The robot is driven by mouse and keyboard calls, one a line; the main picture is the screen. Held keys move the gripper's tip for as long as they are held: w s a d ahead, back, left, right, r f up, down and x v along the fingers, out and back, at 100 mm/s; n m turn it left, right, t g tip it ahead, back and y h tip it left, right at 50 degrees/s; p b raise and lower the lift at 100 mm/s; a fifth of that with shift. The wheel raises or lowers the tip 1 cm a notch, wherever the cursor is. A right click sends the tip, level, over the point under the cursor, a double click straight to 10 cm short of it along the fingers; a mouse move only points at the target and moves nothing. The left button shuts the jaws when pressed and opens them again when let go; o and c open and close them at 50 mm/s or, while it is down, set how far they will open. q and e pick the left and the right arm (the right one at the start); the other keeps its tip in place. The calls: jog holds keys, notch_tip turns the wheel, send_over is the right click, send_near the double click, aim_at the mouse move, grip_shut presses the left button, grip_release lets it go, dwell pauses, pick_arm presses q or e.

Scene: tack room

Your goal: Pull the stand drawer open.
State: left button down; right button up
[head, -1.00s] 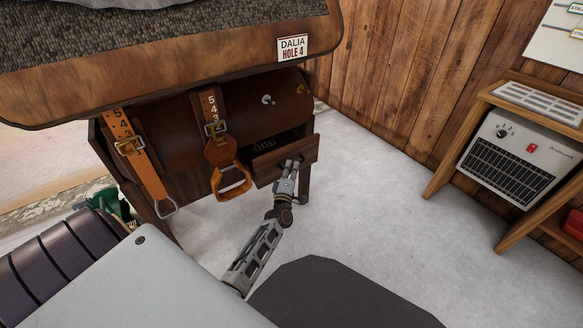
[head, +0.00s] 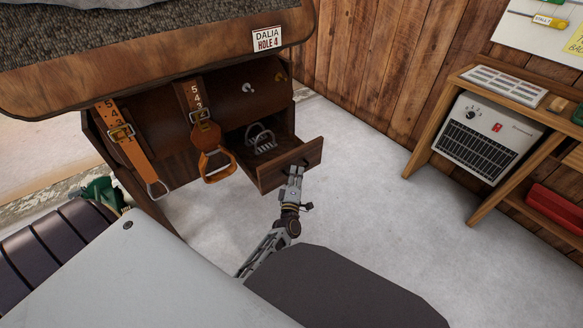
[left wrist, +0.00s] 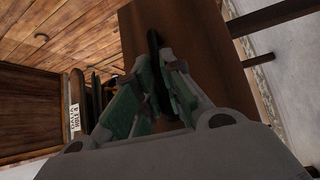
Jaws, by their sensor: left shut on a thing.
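The wooden stand drawer (head: 294,168) sticks out from the dark wooden stand (head: 165,160) in the head view. Metal stirrup-like pieces (head: 262,140) lie inside it. My left gripper (head: 294,174) is at the drawer's front, shut on its dark handle. In the left wrist view, the fingers (left wrist: 160,90) close around the dark handle (left wrist: 153,48) against the brown drawer front (left wrist: 205,45). My right gripper is not in view.
Leather straps with stirrups (head: 216,162) hang beside the drawer on its left. A wooden shelf (head: 452,90) with a grey heater (head: 487,135) stands at the right. The pale floor (head: 375,190) in front of the drawer is clear.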

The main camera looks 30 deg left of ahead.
pick_arm(q)
jog(key=shift+s+d, duration=0.2)
jog(key=shift+d, duration=0.2)
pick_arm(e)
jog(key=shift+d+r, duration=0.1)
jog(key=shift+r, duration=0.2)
pick_arm(q)
jog(key=c, duration=1.8)
grip_release()
jog(key=shift+s, duration=0.1)
jog(key=shift+f+v, duration=0.2)
jog(key=shift+v, duration=3.85)
jog(key=shift+d, duration=0.2)
